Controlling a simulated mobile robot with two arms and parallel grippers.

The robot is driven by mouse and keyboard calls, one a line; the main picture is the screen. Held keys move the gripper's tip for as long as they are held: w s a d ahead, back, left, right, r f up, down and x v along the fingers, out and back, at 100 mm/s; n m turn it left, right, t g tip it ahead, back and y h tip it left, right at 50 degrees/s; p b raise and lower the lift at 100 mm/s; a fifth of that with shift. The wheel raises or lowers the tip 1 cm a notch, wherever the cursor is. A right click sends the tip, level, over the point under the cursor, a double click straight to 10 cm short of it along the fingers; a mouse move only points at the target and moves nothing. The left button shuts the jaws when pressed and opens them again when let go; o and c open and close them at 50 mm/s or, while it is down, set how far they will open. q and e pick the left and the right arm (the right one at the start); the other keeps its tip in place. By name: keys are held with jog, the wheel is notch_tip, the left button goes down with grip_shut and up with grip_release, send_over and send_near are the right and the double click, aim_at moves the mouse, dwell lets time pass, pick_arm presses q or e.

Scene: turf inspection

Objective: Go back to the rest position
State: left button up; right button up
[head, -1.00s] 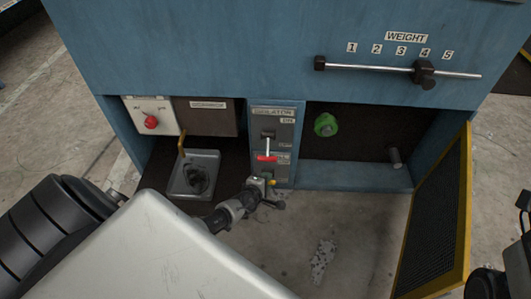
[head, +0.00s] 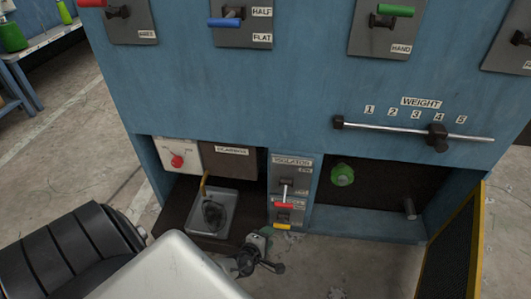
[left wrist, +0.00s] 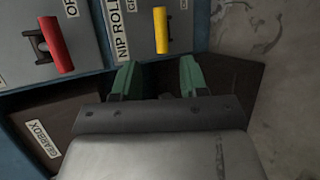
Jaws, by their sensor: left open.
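My left arm comes in from the lower left in the head view, and my left gripper (head: 264,240) is low in front of the blue machine (head: 250,95). In the left wrist view its green fingers (left wrist: 158,80) are apart, with nothing between them. A yellow lever (left wrist: 160,30) on the nip roll panel is just beyond the fingers, apart from them. A red lever (left wrist: 56,44) is left of it. In the head view the red lever (head: 285,205) sits above the yellow one (head: 282,227). My right gripper is out of view.
A green knob (head: 342,175) is in the right bay. A yellow-framed mesh door (head: 455,250) stands open at the right.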

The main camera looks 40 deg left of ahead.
pick_arm(q)
jog(key=shift+s+r, duration=0.25)
jog(key=shift+s, duration=0.4)
